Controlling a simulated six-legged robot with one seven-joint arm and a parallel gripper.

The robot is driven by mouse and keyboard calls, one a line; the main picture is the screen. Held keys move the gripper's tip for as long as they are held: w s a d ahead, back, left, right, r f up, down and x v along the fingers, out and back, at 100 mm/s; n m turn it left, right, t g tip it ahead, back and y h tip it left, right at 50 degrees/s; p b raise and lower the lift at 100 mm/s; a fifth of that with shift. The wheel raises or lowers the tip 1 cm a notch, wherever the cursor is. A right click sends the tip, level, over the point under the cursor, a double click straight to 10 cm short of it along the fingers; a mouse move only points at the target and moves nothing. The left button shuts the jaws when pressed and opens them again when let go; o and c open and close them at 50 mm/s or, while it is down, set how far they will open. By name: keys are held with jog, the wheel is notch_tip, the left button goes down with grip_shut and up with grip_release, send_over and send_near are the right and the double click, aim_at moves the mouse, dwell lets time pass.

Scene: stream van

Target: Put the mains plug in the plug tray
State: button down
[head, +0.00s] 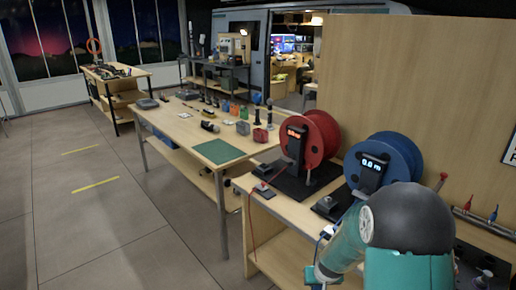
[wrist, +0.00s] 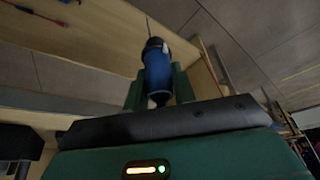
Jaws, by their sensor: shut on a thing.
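In the wrist view, my gripper (wrist: 158,88) has its two green fingers closed on either side of a blue cylindrical thing (wrist: 157,68), which looks to be the mains plug. It has a dark collar and a pale part at its far end, and a thin grey line runs up from it. Its lower part is hidden behind the gripper's dark front edge. In the head view my arm fills the bottom right corner, and I cannot make out the held plug there. I cannot tell for sure which thing is the plug tray.
A red cable reel (head: 322,138) and a blue cable reel (head: 395,158) stand on the near bench, with a wooden panel (head: 415,75) behind. A table with a green mat (head: 218,152) and several small items lies beyond. The floor (head: 110,215) at left is clear.

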jog(key=a, duration=0.1)
jog(key=a+f, duration=0.1)
jog(key=w+a, duration=0.1)
jog(key=shift+a+f, duration=0.3)
jog(key=shift+a, duration=0.1)
